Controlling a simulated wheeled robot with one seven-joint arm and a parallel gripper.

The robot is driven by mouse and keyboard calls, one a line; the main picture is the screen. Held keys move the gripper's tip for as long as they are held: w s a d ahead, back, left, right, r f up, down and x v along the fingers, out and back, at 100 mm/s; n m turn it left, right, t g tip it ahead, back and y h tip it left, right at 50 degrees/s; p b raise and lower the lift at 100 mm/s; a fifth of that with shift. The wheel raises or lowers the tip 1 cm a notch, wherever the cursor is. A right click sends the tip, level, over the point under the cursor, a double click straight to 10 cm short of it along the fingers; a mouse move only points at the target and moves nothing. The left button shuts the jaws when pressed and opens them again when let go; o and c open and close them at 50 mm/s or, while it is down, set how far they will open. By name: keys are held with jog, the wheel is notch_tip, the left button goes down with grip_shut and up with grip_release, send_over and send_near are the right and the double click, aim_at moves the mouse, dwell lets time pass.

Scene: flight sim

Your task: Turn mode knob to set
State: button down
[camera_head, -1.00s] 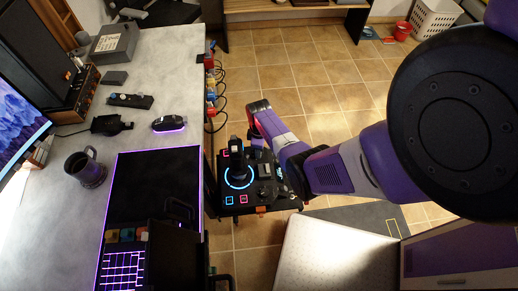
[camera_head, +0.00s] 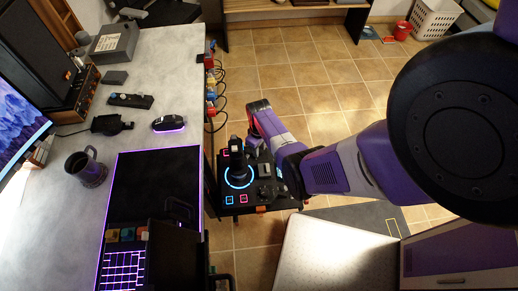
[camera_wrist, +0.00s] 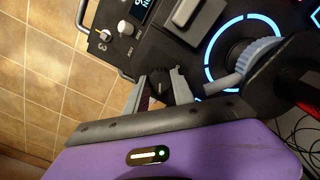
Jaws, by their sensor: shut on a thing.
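The black flight-stick panel (camera_head: 242,206) stands beside the desk in the head view, with a joystick (camera_head: 236,160) inside a glowing blue ring. In the wrist view, a dark round knob (camera_wrist: 158,84) sits on the panel between the two grey fingers of my gripper (camera_wrist: 158,88). My gripper is shut on this knob. Its pointer and most of its markings are hidden or too small to read, so I cannot tell its setting. In the head view, my arm covers the panel's right side and hides the fingertips.
Two small pale knobs (camera_wrist: 124,27) and a lit display stand near the gripped knob, with a grey lever (camera_wrist: 185,12) close by. The joystick base (camera_wrist: 243,62) is right of my fingers. The desk (camera_head: 150,55) is left of the panel; tiled floor (camera_head: 300,75) lies beyond.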

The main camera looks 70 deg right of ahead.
dwell(0.3)
jog(key=c, duration=1.1)
grip_release()
jog(key=shift+o, duration=0.2)
jog(key=shift+r+p, duration=0.6)
jog(key=shift+r, duration=3.35)
jog(key=shift+s, duration=0.1)
